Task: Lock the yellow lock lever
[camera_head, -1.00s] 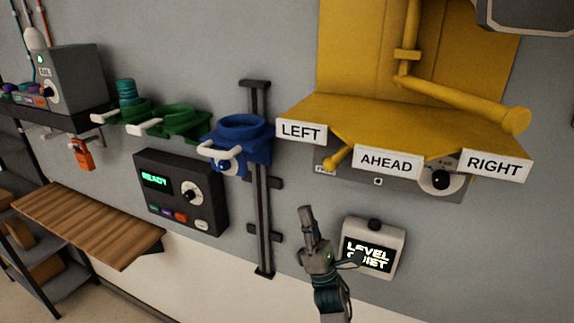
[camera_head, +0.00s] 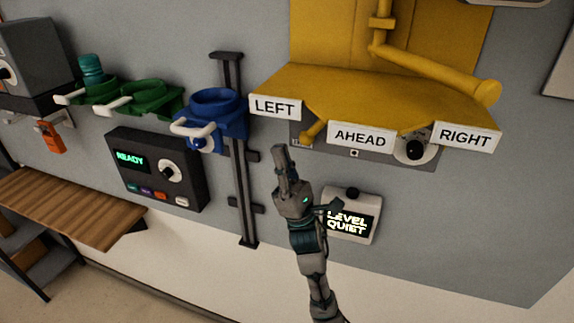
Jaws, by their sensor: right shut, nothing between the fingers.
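A small yellow lever (camera_head: 313,131) with a round end sticks out below the yellow shelf (camera_head: 350,95), between the LEFT and AHEAD signs. Its upper part is hidden by the shelf. A larger yellow arm (camera_head: 440,75) runs down the yellow back panel and ends in a thick knob at the right; I cannot tell which of the two is the lock lever. My right gripper (camera_head: 283,160) is shut and empty, pointing up. In the picture its tips are below and left of the small lever, apart from it. My left gripper is not in view.
White signs LEFT (camera_head: 275,107), AHEAD (camera_head: 360,137) and RIGHT (camera_head: 466,137) line the shelf edge. A LEVEL QUIET display box (camera_head: 365,236) is right of my gripper. A blue holder (camera_head: 222,105) on a dark rail (camera_head: 239,190) and a READY box (camera_head: 140,180) are left.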

